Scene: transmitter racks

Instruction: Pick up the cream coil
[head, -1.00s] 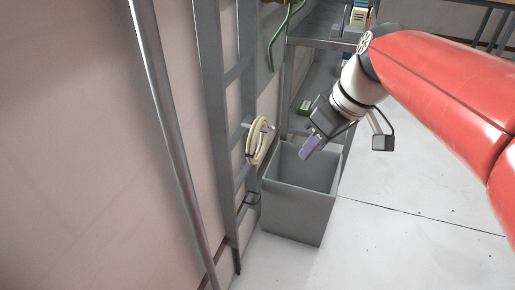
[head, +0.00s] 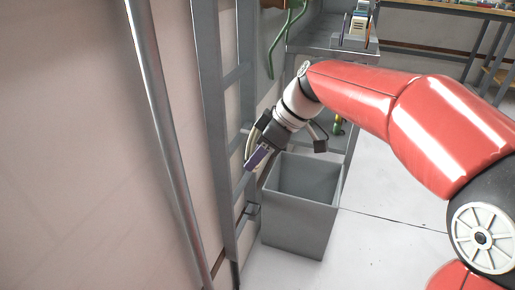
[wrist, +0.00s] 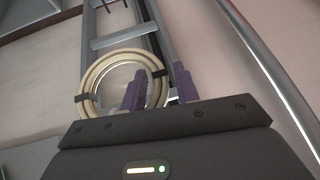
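The cream coil (wrist: 99,63) hangs by the grey ladder-like rack upright, with dark ties around it. In the head view the coil (head: 250,146) is partly hidden behind my gripper (head: 257,158). In the wrist view my gripper (wrist: 160,88) has its two purple fingers apart. The left finger shows in front of the coil's opening and the right finger is outside its right edge. The right side of the coil appears between them. Contact cannot be told.
A grey open bin (head: 300,205) stands on the floor below my gripper. A vertical metal pole (head: 165,130) is at left. A green cable (head: 280,45) hangs above. Shelves (head: 325,40) with items stand behind. The floor at right is clear.

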